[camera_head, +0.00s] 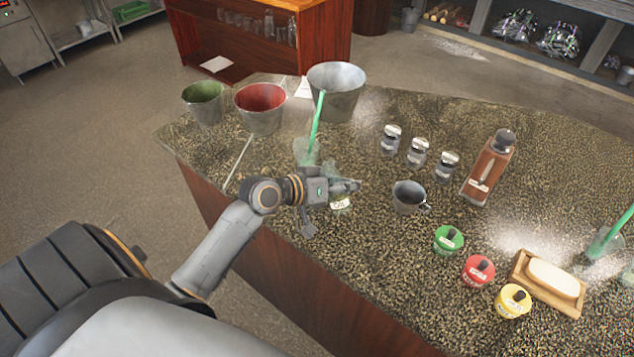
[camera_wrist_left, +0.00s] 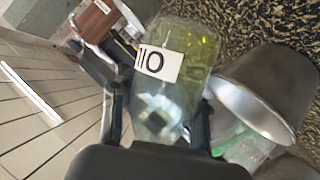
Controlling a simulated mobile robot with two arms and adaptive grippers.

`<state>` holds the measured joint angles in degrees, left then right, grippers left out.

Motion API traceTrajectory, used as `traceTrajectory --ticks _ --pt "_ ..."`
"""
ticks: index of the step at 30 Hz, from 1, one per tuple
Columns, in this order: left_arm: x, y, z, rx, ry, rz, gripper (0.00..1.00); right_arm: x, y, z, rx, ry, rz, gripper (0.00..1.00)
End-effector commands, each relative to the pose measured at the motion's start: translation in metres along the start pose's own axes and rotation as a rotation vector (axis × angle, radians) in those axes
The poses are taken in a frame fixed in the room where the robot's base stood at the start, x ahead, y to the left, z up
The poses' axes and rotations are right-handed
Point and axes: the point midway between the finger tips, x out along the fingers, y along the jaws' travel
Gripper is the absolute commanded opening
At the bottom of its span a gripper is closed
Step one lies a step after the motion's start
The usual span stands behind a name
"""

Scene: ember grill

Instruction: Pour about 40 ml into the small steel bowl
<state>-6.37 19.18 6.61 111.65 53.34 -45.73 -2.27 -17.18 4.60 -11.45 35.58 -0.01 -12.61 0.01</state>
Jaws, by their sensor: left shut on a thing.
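The small steel bowl (camera_head: 408,198) looks like a grey metal cup with a side handle. It stands upright on the speckled counter, and its inside shows no clear contents. My left gripper (camera_head: 345,187) is to the left of the bowl, apart from it, and shut on a clear greenish oil bottle (camera_wrist_left: 180,60). The bottle's white label (camera_head: 341,204) shows below the fingers. In the left wrist view the bottle sits between both fingers, with pale yellow-green liquid in it. Its exact tilt is hard to tell. My right gripper is not in view.
A green-handled brush (camera_head: 317,122) in a glass jar stands just behind my left gripper. Steel (camera_head: 337,100), red (camera_head: 262,110) and green (camera_head: 204,103) buckets stand farther back. Shakers (camera_head: 417,152), a brown bottle (camera_head: 487,170) and coloured pots (camera_head: 479,270) surround the bowl.

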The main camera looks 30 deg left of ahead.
Motion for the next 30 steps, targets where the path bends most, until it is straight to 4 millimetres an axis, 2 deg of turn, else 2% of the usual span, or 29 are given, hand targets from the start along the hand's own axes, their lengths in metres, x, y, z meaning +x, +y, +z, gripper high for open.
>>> traceTrajectory --ticks 3,11,19,30 --pt "-0.001 0.007 -0.001 0.102 0.013 -0.04 0.0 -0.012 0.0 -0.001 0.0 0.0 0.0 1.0" --pt "0.001 0.013 0.004 0.297 0.037 -0.123 0.0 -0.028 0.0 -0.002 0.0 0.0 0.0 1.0" --pt "0.008 0.009 0.02 0.432 0.054 -0.179 0.0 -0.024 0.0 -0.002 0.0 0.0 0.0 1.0" --pt "0.01 0.008 0.023 0.473 0.059 -0.196 0.0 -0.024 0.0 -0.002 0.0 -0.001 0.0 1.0"
